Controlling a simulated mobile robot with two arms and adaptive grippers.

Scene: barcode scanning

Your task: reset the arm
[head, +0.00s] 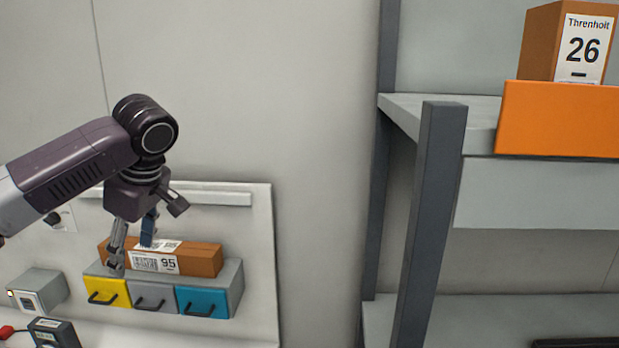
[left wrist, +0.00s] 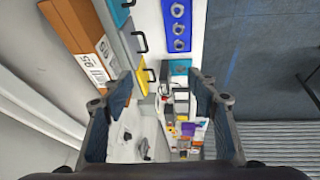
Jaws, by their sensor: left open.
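My left gripper (head: 132,250) hangs from my left arm, which comes in from the left in the head view. Its fingers point down and look apart, in front of a brown box in the picture. In the left wrist view the gripper (left wrist: 163,92) is open, with nothing between its fingers. The brown box (head: 205,262) has a label reading 95 and lies on a small drawer unit. It also shows at the upper left of the left wrist view (left wrist: 68,32). I cannot tell whether a finger touches it. My right gripper is not in view.
The drawer unit (head: 232,283) has yellow, grey and teal fronts. A grey device (head: 38,290) stands left of it. A shelf rack (head: 437,190) with an orange-fronted bin (head: 560,118) and a box marked 26 (head: 540,42) stands right. Dark floor (left wrist: 260,60) shows right in the left wrist view.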

